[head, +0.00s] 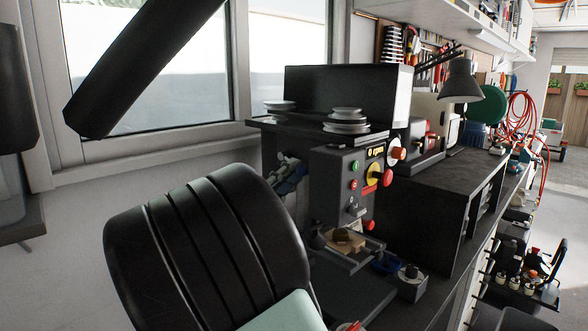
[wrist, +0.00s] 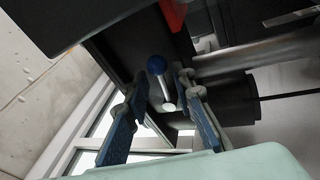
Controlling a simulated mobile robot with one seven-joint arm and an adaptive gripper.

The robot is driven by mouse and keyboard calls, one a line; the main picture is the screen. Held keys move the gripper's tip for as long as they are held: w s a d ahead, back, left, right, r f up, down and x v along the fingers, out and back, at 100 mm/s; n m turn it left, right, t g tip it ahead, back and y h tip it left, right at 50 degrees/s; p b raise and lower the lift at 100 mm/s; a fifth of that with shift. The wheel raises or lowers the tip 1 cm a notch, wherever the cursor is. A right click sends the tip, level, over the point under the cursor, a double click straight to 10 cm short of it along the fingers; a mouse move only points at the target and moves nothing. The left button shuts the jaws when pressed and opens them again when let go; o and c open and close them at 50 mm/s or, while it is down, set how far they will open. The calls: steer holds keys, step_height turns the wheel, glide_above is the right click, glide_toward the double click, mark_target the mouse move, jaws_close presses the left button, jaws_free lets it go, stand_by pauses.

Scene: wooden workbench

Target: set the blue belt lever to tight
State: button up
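The blue belt lever shows in the wrist view as a blue ball knob (wrist: 157,65) on a pale metal rod, set against a dark housing. My gripper (wrist: 161,84) is open, with one blue-padded finger on each side of the lever. The knob lies about between and just beyond the fingertips; I cannot tell whether either finger touches it. In the head view my gripper (head: 288,172) is at the left side of the drill press (head: 335,185), partly hidden by my arm. The blue lever cannot be made out there.
The press front has a yellow plate with a red knob (head: 373,173), buttons and several handles. A blue tray (head: 385,263) lies nearby. A window and wall are close on the left.

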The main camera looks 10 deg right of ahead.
steer(key=shift+w+d+r, duration=0.25)
steer(key=shift+w+d, duration=0.25)
jaws_close()
